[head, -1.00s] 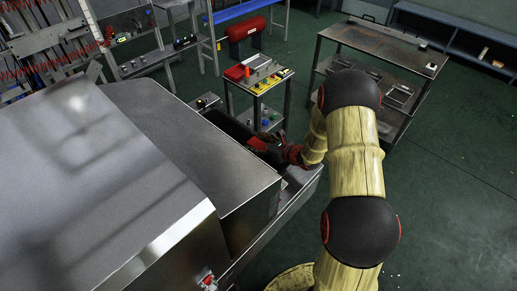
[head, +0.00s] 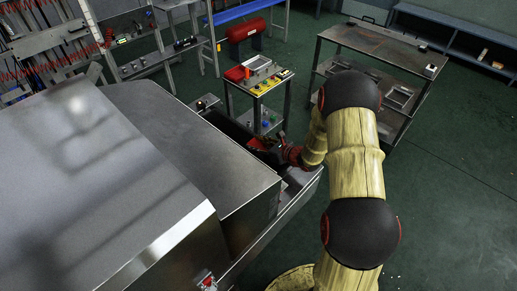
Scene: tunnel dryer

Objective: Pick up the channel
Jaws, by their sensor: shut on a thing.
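My gripper (head: 262,144), dark with red parts, is at the end of my yellow arm in the middle of the head view. It is over the far end of the dryer's long trough (head: 287,205), beside the metal hood. It is shut on the channel, which is small, dark and mostly hidden at this distance. I cannot make out the channel's outline or whether it touches the trough.
The dryer's big metal housing (head: 110,185) fills the left, with the lower hood (head: 195,150) close to my gripper. A small table (head: 262,82) with yellow-edged items stands just behind. A metal shelf table (head: 385,45) stands at the back right. Green floor is clear at right.

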